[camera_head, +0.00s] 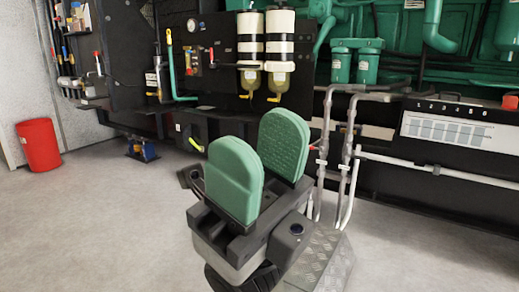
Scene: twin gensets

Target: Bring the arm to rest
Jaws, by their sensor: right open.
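My right gripper (260,145) is in the lower middle of the head view. Its two green-padded fingers point up and stand apart, with an empty gap between them. Nothing is held. The dark wrist and grey housing below it show down to the bottom edge. The gripper appears in front of the dark genset panel (215,75), over the grey floor; I cannot tell its exact distance to the panel. My left gripper does not show.
Grey pipe rails (345,165) and a checker-plate step (325,265) stand close to the right of the gripper. Two white-and-amber filters (250,50) hang on the panel behind. A green engine (390,30) is at the back right. A red bin (39,145) stands far left. Floor at left is clear.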

